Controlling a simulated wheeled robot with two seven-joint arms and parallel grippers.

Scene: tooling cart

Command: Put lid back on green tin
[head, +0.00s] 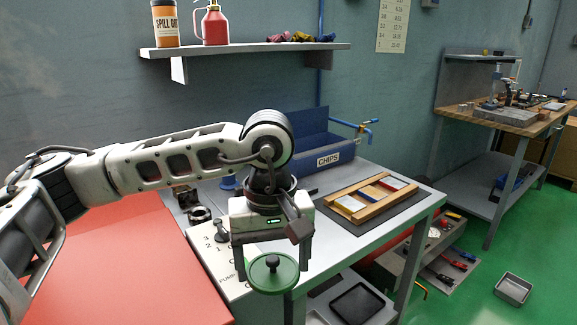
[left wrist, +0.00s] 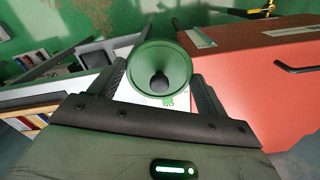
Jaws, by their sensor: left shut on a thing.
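A round green lid (head: 284,281) with a dark knob on top is between the two fingers of my left gripper (head: 272,262). My left gripper is shut on it, with one finger at each side of the rim. It appears roughly level, in front of the near edge of the grey bench in the head view. In the left wrist view the lid (left wrist: 178,62) faces the camera, knob in the middle, between the fingertips (left wrist: 160,82). I cannot make out a separate green tin; anything beneath the lid is hidden. My right gripper is not in view.
The grey bench (head: 408,202) holds a blue CHIPS bin (head: 328,160), a wooden frame (head: 340,207) on a dark mat, dark metal parts (head: 200,215) and a printed sheet (head: 232,284). A red surface (head: 120,265) lies left. A wall shelf (head: 250,50) is behind.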

